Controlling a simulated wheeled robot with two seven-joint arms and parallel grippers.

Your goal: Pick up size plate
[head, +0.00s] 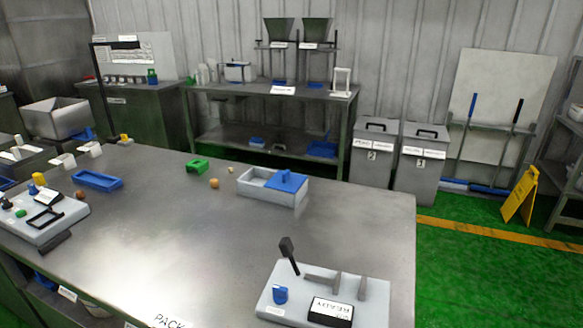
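Neither of my grippers is in the head view. I cannot tell for certain which thing is the size plate. A dark flat frame-shaped piece (44,218) lies on a light grey board (32,234) at the left of the metal table. A dark block (55,241) lies at that board's front edge. A small green block (197,166) with a raised shape sits near the table's far edge. At the front right, a light grey base (368,302) carries an upright black lever (290,255), a blue piece (280,295) and a labelled black box (331,311).
The metal table (190,245) is mostly clear in the middle. A grey box with a blue lid (287,182), a blue tray (97,180) and small brown round pieces (214,183) stand on it. Behind are a workbench (225,91), grey bins (420,165) and a yellow floor sign (521,196).

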